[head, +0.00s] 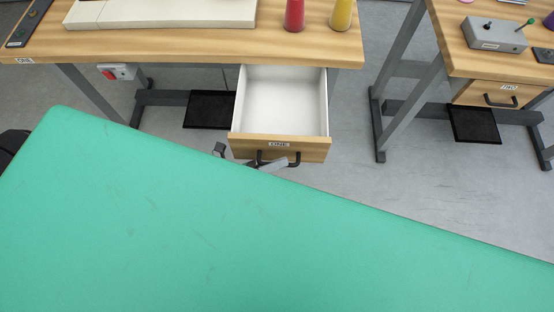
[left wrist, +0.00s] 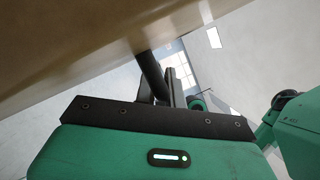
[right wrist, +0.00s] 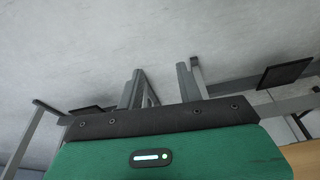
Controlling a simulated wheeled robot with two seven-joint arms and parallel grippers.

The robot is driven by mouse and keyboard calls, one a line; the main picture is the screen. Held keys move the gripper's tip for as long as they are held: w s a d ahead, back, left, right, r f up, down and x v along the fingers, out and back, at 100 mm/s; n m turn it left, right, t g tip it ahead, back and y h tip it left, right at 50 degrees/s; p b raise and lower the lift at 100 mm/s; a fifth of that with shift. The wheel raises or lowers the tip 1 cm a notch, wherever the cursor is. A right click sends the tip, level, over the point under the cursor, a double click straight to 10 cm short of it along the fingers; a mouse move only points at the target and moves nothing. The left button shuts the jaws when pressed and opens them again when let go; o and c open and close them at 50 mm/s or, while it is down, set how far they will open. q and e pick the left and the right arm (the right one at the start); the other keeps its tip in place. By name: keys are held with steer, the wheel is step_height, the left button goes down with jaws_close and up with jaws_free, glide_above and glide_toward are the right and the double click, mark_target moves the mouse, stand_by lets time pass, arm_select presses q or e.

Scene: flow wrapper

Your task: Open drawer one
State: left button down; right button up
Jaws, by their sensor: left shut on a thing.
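The drawer (head: 282,100) under the left wooden table is pulled out and open, with an empty white inside. Its wooden front carries a small label and a dark handle (head: 278,155). My left gripper (head: 268,164) is at this handle, mostly hidden behind my green body. In the left wrist view, my left gripper (left wrist: 160,88) is shut on the dark handle bar (left wrist: 152,72), below the wooden drawer front (left wrist: 85,40). My right gripper (right wrist: 162,88) shows in the right wrist view with its fingers apart and nothing between them.
The left tabletop (head: 180,45) holds a pale block (head: 165,12), a red bottle (head: 294,15) and a yellow bottle (head: 341,14). A red switch (head: 109,73) sits under it. A second table at right has a shut drawer (head: 498,94) and a grey control box (head: 492,35). Floor between the tables is clear.

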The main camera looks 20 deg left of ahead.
arm_select(q)
steer(key=c, duration=1.5)
jaws_free()
